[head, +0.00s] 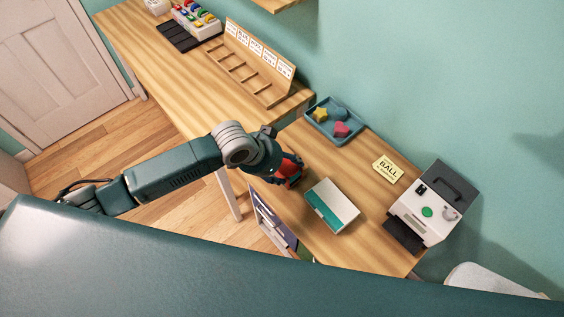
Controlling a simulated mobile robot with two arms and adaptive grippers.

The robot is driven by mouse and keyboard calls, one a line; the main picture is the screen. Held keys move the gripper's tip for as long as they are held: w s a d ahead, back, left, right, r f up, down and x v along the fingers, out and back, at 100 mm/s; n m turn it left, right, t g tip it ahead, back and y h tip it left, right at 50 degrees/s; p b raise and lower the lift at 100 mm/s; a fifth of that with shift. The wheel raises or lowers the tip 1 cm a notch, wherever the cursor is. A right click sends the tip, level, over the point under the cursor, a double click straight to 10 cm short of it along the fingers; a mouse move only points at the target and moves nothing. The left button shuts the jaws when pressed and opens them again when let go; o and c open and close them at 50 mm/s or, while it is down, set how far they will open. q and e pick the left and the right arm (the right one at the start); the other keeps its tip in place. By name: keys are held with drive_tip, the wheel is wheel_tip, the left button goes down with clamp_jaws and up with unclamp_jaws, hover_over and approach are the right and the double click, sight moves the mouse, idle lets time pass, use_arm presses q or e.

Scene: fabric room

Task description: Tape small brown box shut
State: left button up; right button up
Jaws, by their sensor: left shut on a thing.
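My left arm comes in from the left, and my left gripper (284,172) is over the left edge of the right-hand table. It is shut on a small red and dark thing (291,168), mostly hidden by the gripper, so I cannot tell what it is. I cannot make out a small brown box in this view. A flat white and teal box or book (334,205) lies on the table just right of the gripper, apart from it. My right gripper is not in view.
A blue tray (318,132) holds several coloured shapes. A yellow card reading BALL (388,169) and a white and black machine (428,205) are to the right. A slotted wooden rack (245,70) and a bin of coloured items (196,19) stand on the far table.

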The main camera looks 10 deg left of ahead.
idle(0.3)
use_arm(q)
drive_tip(key=shift+r, duration=3.05)
